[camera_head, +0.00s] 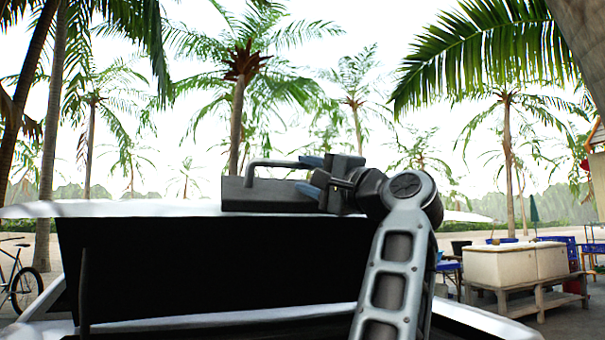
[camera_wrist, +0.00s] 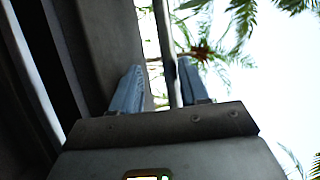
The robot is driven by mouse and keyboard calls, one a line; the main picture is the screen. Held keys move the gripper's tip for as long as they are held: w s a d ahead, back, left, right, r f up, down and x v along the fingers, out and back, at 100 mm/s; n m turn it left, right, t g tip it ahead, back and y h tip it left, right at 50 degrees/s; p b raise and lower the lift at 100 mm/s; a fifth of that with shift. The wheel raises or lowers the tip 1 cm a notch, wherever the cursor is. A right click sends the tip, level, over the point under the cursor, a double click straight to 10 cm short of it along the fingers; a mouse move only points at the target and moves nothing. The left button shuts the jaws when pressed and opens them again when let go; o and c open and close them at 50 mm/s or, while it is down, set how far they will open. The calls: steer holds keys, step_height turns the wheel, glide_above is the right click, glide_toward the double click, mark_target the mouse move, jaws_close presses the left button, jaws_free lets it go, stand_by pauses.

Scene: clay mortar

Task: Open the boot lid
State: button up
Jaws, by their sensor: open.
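The boot lid (camera_head: 130,209) shows in the head view as a thin white edge across the left and middle, above a broad dark area. It looks raised, but how far it is open I cannot tell. A grey block with a bar handle (camera_head: 268,163) sits at its top edge. My gripper (camera_head: 308,174) is at the right end of this handle, fingers pointing left. In the wrist view, the blue fingers of my gripper (camera_wrist: 160,80) are apart, with the handle bar (camera_wrist: 164,40) running between them. Contact is not clear.
A thin dark upright (camera_head: 84,290) stands before the dark area at left. A bicycle (camera_head: 25,285) is at far left. White boxes on a wooden stand (camera_head: 505,265) are at right. Palm trees and open ground lie behind.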

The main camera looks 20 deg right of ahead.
steer(key=shift+v, duration=2.8)
steer(key=shift+r, duration=0.1)
